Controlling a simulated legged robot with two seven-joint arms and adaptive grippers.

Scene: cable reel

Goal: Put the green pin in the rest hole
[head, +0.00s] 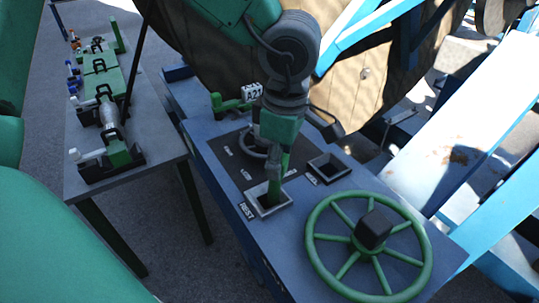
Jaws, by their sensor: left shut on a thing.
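My left gripper (284,152) reaches down from the top over the blue panel and is shut on the green pin (274,188). The pin points down, close to upright, and its upper part is hidden by the gripper. Its lower end is at the square grey rest hole (285,203), inside the rim as seen from here. How deep the tip sits cannot be told. The REST label (247,211) is beside the hole's left side. My right gripper is not in view.
A second square socket (329,168) is to the right of the pin. A green handwheel (424,262) with a dark hub stands at the panel's front right. A large cable reel (375,75) is behind. A side bench (150,140) with tools is at the left.

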